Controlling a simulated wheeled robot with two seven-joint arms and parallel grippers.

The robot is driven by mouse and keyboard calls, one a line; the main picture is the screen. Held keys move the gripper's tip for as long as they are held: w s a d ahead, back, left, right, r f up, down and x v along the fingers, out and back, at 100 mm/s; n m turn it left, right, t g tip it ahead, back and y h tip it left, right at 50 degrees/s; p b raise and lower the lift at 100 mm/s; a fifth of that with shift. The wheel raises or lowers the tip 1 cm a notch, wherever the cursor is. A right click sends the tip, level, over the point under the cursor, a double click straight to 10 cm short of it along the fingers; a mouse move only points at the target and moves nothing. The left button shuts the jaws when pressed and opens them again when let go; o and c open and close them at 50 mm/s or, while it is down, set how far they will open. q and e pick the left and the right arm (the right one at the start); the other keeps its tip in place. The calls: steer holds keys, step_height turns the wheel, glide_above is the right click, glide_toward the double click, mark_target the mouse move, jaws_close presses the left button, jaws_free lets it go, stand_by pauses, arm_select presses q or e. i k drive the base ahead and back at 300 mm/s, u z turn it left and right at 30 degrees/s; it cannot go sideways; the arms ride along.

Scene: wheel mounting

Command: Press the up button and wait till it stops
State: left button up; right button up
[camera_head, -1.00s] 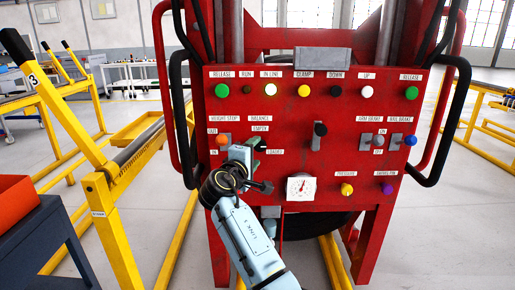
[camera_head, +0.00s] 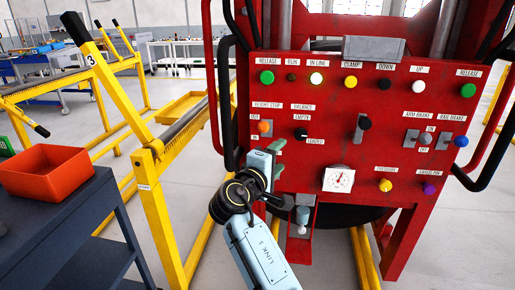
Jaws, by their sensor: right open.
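The red control panel (camera_head: 330,120) faces me and carries labelled buttons. The white button under the "UP" label (camera_head: 418,87) is at the upper right, between the black "DOWN" button (camera_head: 384,83) and the green "RELEASE" button (camera_head: 468,90). My right gripper (camera_head: 278,160) is open and empty in front of the panel's lower left, well to the left of and below the UP button. Whether its fingers touch the panel cannot be told. My left gripper is out of view.
A black-and-red handle (camera_head: 230,100) stands out at the panel's left side. A yellow frame (camera_head: 155,190) and a dark table with an orange bin (camera_head: 60,172) are at the left. A pressure gauge (camera_head: 338,179) sits low on the panel. Open floor lies beyond.

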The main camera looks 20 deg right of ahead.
mark_target(417, 86)
steer(key=k, duration=1)
